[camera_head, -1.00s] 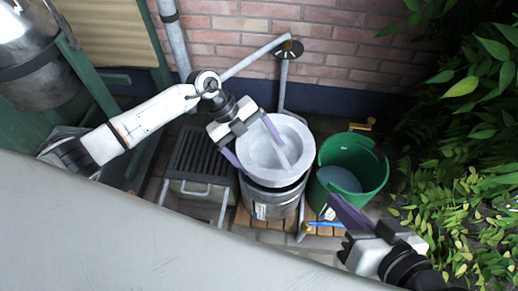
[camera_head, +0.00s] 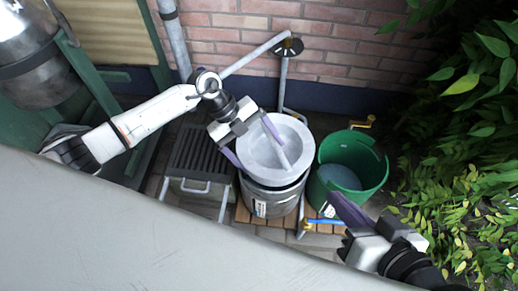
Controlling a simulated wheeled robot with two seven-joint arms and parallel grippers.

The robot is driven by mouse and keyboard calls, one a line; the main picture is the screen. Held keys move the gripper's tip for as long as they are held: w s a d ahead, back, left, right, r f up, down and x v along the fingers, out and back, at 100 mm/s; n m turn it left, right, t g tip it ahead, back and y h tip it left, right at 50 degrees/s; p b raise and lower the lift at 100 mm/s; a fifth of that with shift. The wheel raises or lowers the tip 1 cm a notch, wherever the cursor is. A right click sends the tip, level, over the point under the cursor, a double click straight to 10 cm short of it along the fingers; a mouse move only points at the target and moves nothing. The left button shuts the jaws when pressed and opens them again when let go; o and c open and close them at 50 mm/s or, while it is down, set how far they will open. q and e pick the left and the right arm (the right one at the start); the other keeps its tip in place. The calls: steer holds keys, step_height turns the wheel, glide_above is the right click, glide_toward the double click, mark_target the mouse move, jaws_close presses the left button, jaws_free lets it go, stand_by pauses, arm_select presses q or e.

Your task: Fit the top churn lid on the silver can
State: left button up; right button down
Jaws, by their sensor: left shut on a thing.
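The churn lid (camera_head: 296,132) is a pale grey round dish with a raised rim and a bar across its hollow. It sits over the mouth of the silver can (camera_head: 270,200), which stands upright on wooden slats and bears a white label. My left gripper (camera_head: 252,148) reaches in from the upper left, its purple fingers shut on the lid. The lid hides the can's mouth, so I cannot tell whether it is fully seated. My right gripper (camera_head: 345,212) is at the lower right, away from the lid; one purple finger shows clearly, and its opening is unclear.
A green bucket (camera_head: 372,178) stands close to the can's right. A dark slatted stand (camera_head: 203,155) is at its left. A pipe with a tap runs along the brick wall (camera_head: 330,45) behind. Leafy plants (camera_head: 460,170) fill the right side. Another metal can (camera_head: 40,80) is at the upper left.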

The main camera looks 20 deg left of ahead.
mark_target(264, 163)
arm_select(q)
steer(key=shift+w+f+b, duration=0.1)
steer(key=shift+f+b, duration=0.7)
steer(key=shift+f, duration=0.85)
steer(key=shift+f, duration=0.15)
stand_by(0.6)
